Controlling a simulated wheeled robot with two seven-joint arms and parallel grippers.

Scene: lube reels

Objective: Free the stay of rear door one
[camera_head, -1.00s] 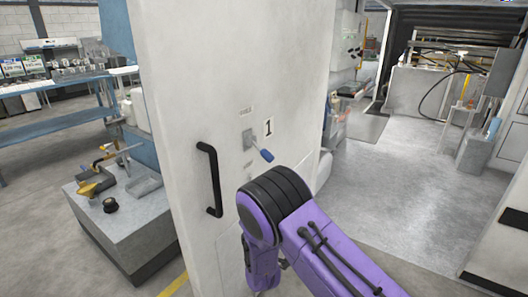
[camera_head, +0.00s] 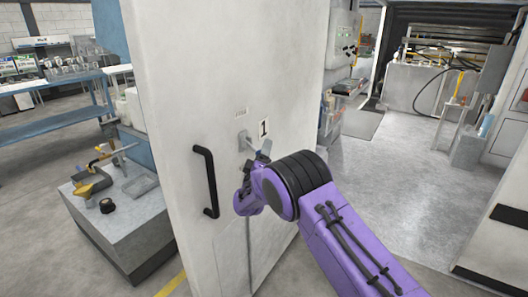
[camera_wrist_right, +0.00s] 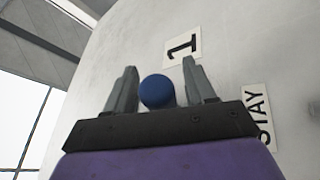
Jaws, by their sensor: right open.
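The white door panel (camera_head: 225,60) stands upright in the head view with a "1" label (camera_head: 263,128). Its stay has a small grey plate (camera_head: 242,142) and a lever with a blue knob (camera_wrist_right: 158,91). In the right wrist view the knob sits between the two fingers of my open right gripper (camera_wrist_right: 159,68), with a gap visible on each side. A "STAY" label (camera_wrist_right: 258,115) is at the right there. In the head view my right gripper (camera_head: 257,157) is at the lever and hides most of the knob. My left gripper is not in view.
A black pull handle (camera_head: 206,181) is on the door, left of my right gripper. A grey block (camera_head: 140,235) with tools stands at left, before a blue bench (camera_head: 60,122). Clear grey floor (camera_head: 390,190) lies at right.

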